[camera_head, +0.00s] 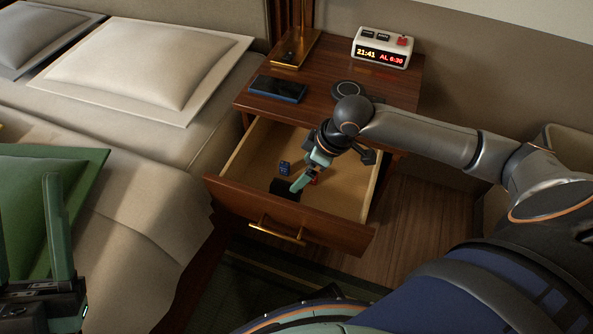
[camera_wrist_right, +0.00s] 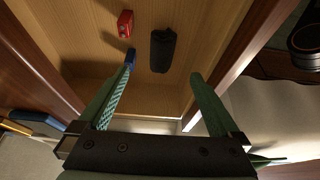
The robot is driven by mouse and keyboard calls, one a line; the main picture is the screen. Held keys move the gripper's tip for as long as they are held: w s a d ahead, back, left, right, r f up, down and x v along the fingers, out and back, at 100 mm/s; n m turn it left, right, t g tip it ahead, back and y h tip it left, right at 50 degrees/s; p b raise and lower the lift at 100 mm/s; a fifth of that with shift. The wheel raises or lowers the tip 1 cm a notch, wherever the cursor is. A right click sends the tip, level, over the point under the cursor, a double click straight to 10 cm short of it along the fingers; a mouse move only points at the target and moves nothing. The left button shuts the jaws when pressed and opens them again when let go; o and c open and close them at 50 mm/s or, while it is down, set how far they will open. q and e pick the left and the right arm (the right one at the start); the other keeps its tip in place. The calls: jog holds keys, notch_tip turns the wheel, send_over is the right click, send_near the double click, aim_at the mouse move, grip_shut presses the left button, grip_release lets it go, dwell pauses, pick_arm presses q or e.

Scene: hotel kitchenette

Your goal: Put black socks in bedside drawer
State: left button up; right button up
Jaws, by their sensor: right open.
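The bedside drawer (camera_head: 340,199) is pulled out from the nightstand. A black rolled bundle, the black socks (camera_head: 284,189), lies on the drawer floor towards the front left; it also shows in the right wrist view (camera_wrist_right: 162,50). My right gripper (camera_head: 303,182) reaches down into the drawer beside the socks. In the right wrist view its fingers (camera_wrist_right: 163,82) are apart with nothing between them, and the socks lie just beyond the tips. My left gripper (camera_head: 30,215) is at the lower left over the bed, fingers apart and empty.
A small blue item (camera_head: 284,168) and a red item (camera_wrist_right: 125,24) also lie in the drawer. The bed is at left.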

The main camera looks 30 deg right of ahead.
jog(key=w+a+r+n+t+y, duration=0.1)
jog(key=w+a+r+t+y, duration=0.1)
jog(key=a+r+t+y, duration=0.85)
pick_arm(q)
jog(key=shift+r, duration=0.2)
pick_arm(e)
jog(key=s+r+n+t+y, duration=0.1)
jog(key=s+r+t, duration=0.3)
jog(key=r, duration=0.7)
jog(key=s+r+n+t+y, duration=0.1)
jog(key=s+r+t, duration=0.3)
jog(key=s+r, duration=0.5)
notch_tip(320, 180, up, 3)
jog(key=shift+f+n, duration=0.1)
jog(key=shift+n, duration=0.6)
jog(key=shift+d, duration=0.1)
